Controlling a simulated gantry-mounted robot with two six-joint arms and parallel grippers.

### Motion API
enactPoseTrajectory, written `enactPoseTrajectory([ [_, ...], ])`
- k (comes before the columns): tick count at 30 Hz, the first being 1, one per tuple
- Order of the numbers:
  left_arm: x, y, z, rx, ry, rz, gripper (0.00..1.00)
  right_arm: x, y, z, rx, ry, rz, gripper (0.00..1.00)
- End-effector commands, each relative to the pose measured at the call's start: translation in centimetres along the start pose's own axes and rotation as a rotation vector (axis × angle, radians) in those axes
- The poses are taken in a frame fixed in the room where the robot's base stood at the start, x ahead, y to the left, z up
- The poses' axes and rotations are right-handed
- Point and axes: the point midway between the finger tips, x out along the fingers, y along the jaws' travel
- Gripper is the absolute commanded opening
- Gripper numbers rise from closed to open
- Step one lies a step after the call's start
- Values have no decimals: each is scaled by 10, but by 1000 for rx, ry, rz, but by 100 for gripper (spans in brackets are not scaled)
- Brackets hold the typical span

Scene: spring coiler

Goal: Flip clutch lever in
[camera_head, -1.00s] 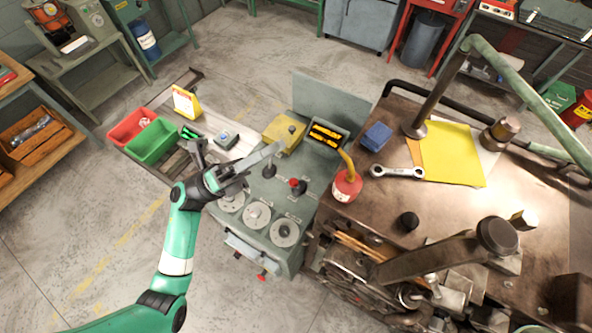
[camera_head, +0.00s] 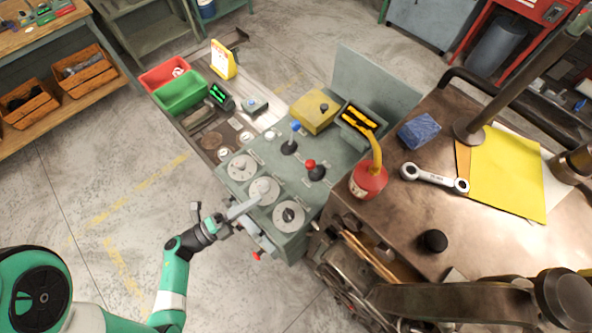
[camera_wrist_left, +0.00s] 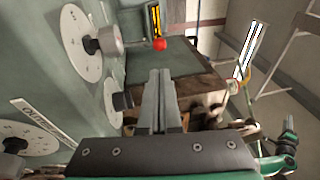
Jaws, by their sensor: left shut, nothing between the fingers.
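A grey control box (camera_head: 262,216) carries two short levers on top. One has a blue knob (camera_head: 295,126) and the other a red knob (camera_head: 310,164); both stand up from dark bases, and I cannot tell which is the clutch lever. The red knob also shows in the left wrist view (camera_wrist_left: 159,44), just beyond the fingertips. My left gripper (camera_head: 250,207) is shut and empty, over the front of the box near the dials and apart from both levers. Its closed fingers show in the left wrist view (camera_wrist_left: 160,76). My right gripper is not in view.
Three round dials, one in the middle (camera_head: 264,190), line the box's front. A yellow block (camera_head: 314,112) and a red oil can (camera_head: 368,180) stand close to the levers. A wrench (camera_head: 435,178) lies on the bench. Green (camera_head: 181,93) and red bins sit at back left.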

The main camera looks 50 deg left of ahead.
Motion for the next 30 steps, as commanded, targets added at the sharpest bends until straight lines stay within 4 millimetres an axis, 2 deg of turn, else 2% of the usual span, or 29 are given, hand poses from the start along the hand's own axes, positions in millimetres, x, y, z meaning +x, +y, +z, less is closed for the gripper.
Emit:
enactPoseTrajectory([
  [8, 24, -1, -2, 1, 10, -1, 0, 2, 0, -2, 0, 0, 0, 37],
  [24, 125, -1, -1, -1, 5, -2, 0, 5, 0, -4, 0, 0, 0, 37],
  [30, 139, 0, 0, 0, 1, 0, 0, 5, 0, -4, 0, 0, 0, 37],
])
